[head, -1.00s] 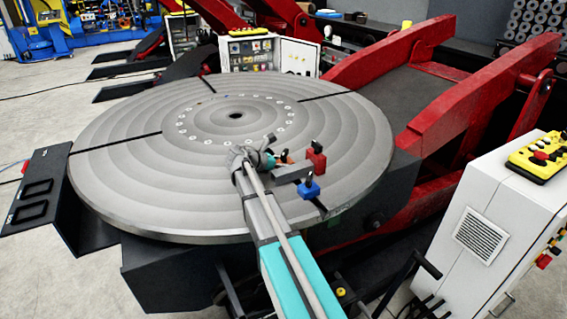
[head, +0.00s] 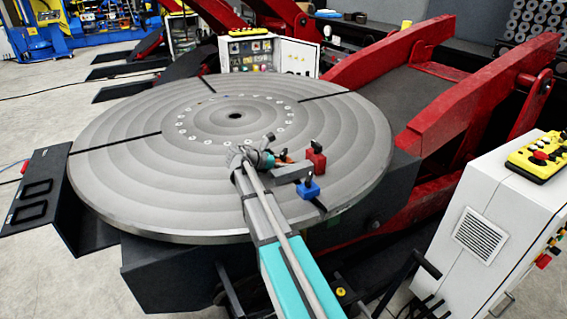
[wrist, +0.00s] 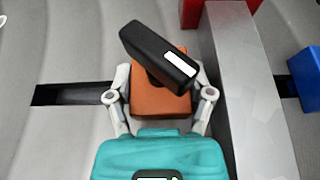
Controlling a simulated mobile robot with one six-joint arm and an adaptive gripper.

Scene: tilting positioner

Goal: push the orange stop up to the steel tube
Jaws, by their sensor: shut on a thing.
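The orange stop (wrist: 150,103) is a block with a black clamp lever (wrist: 158,54) on top. It sits over a dark slot in the round table, and shows small in the head view (head: 284,157). My gripper (wrist: 160,84) is shut on the stop, one finger on each side. The steel tube (wrist: 250,95) is a grey bar to the right of the stop; it also shows in the head view (head: 291,174). The right finger is close beside the tube. I cannot tell whether stop or finger touches it.
The round grey table (head: 130,185) is otherwise clear to the left. A white control cabinet (head: 490,225) stands at the right.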

